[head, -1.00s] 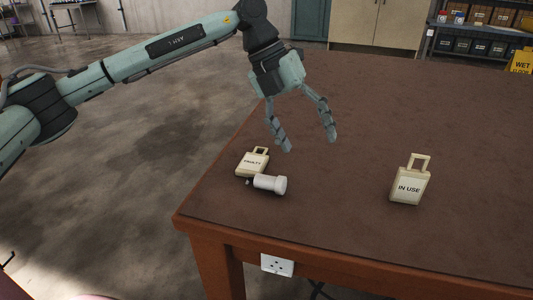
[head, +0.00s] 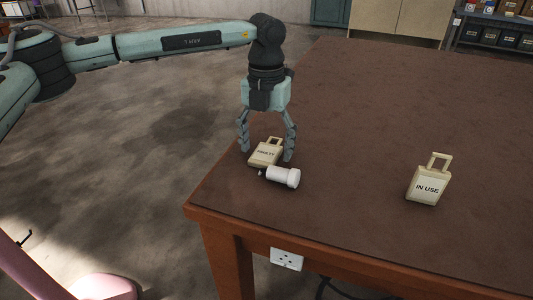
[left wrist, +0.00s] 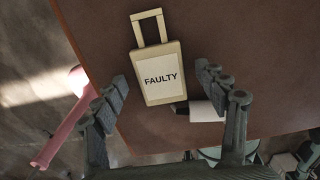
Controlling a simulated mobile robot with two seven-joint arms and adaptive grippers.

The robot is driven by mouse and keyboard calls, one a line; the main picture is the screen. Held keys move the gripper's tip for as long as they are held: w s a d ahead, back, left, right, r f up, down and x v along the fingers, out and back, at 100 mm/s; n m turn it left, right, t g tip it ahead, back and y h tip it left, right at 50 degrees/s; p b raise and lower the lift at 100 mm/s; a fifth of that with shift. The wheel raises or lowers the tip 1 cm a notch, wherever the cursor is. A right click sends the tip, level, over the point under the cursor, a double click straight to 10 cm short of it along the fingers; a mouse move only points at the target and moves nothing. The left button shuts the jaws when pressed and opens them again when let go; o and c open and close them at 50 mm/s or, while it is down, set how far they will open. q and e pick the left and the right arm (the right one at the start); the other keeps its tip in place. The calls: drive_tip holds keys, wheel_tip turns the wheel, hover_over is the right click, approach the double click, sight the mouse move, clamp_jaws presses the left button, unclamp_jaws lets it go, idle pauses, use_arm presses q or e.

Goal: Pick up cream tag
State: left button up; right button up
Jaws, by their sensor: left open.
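A cream tag marked FAULTY (head: 265,152) lies on the brown table near its left corner. In the left wrist view the same tag (left wrist: 158,76) shows its face and its loop handle, between my open fingers. My left gripper (head: 267,157) is open, pointing down over this tag with a finger on either side; I cannot tell whether it touches. A second cream tag marked IN USE (head: 428,186) stands farther right on the table, apart from the gripper. My right gripper is not in view.
The table (head: 360,130) is otherwise clear. A socket plate (head: 287,259) is on the table's front edge.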

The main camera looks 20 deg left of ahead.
use_arm(q)
drive_tip(key=c, duration=1)
drive_tip(key=shift+c, duration=0.2)
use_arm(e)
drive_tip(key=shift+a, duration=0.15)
use_arm(q)
drive_tip(key=shift+r, duration=0.2)
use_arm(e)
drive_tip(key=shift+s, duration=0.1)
